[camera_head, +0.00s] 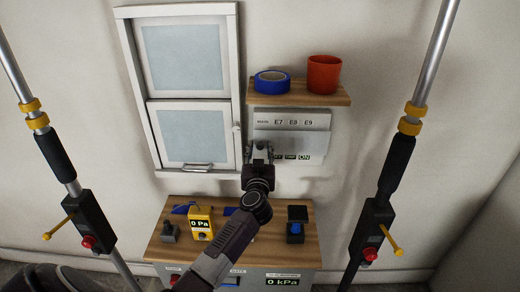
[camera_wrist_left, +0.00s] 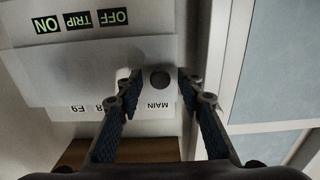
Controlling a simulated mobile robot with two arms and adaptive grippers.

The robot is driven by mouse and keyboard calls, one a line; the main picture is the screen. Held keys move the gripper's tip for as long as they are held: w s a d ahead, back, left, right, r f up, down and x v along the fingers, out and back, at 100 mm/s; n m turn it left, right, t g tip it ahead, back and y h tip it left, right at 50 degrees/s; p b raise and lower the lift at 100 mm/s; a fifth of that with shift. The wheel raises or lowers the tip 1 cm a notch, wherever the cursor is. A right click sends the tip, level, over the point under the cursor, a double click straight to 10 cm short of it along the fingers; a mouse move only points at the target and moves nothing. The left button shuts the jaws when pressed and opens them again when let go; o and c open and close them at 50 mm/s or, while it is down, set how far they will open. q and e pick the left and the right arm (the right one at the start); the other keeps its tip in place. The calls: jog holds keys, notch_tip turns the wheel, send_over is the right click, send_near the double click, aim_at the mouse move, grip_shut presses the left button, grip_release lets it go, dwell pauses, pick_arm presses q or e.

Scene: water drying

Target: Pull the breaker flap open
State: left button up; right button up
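The breaker panel (camera_head: 320,121) is a pale box on the wall under a small shelf, marked MAIN, E7, E8, E9. Its grey flap (camera_head: 310,142) lies across the panel's front, above the OFF, TRIP and ON labels; it also shows upside down in the wrist view (camera_wrist_left: 80,72). A round dark knob (camera_wrist_left: 160,79) shows near the MAIN label. My left gripper (camera_head: 259,149) is at the panel's left end. In the wrist view its fingers (camera_wrist_left: 158,92) are spread apart, one on each side of the knob; contact cannot be told. My right gripper is out of view.
A white-framed window (camera_head: 238,60) stands close left of the gripper. The wooden shelf (camera_head: 300,99) above holds blue tape (camera_head: 272,82) and a red cup (camera_head: 323,74). A wooden bench (camera_head: 270,257) with several devices is below. Poles rise at left and right.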

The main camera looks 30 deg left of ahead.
pick_arm(q)
jog(key=c, duration=0.9)
grip_shut()
